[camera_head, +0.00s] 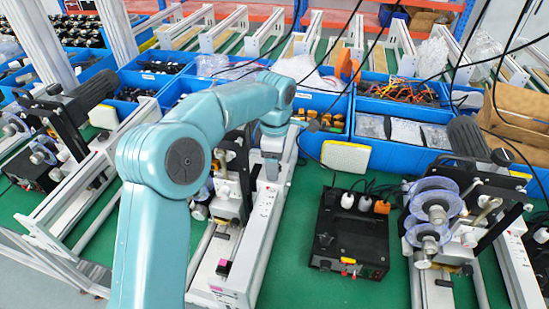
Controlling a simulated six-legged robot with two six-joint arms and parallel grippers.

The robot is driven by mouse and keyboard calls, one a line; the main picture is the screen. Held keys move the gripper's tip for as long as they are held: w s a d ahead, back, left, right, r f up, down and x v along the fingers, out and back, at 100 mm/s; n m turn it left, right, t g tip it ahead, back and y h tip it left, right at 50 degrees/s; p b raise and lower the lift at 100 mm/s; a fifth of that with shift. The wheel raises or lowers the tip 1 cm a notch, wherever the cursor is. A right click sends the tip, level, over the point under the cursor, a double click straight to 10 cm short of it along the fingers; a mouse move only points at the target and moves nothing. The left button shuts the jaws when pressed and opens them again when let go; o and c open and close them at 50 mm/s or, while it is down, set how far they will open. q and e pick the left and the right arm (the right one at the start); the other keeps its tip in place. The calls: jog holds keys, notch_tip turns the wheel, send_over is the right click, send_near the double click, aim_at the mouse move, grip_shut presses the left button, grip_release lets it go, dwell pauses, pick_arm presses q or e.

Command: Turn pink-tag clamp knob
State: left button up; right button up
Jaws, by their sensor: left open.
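A small dark block with a pink face (223,268) sits on the near end of a white rail, at the lower middle; I cannot tell whether it is the pink-tag clamp knob. A coder machine (228,185) with metal rollers stands beside the rail, partly hidden behind my teal left arm. My left gripper (271,172) points down at the far part of the white rail, right of the machine's rollers and well beyond the pink-marked block. It is open; its fingertips are small and I see nothing between them. My right gripper is not in view.
A black power box (348,235) with plugs stands on the green bench top (300,275) to the right. Another coder machine (440,215) with clear reels stands further right, and one (55,130) at left. Blue bins (400,135) of parts line the back. Black cables hang at upper right.

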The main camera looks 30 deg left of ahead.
pick_arm(q)
notch_tip(320, 180, up, 8)
jog(key=shift+w+r, duration=0.1)
jog(key=shift+r, duration=0.05)
notch_tip(320, 180, up, 8)
jog(key=p, duration=0.2)
jog(key=shift+p, duration=0.4)
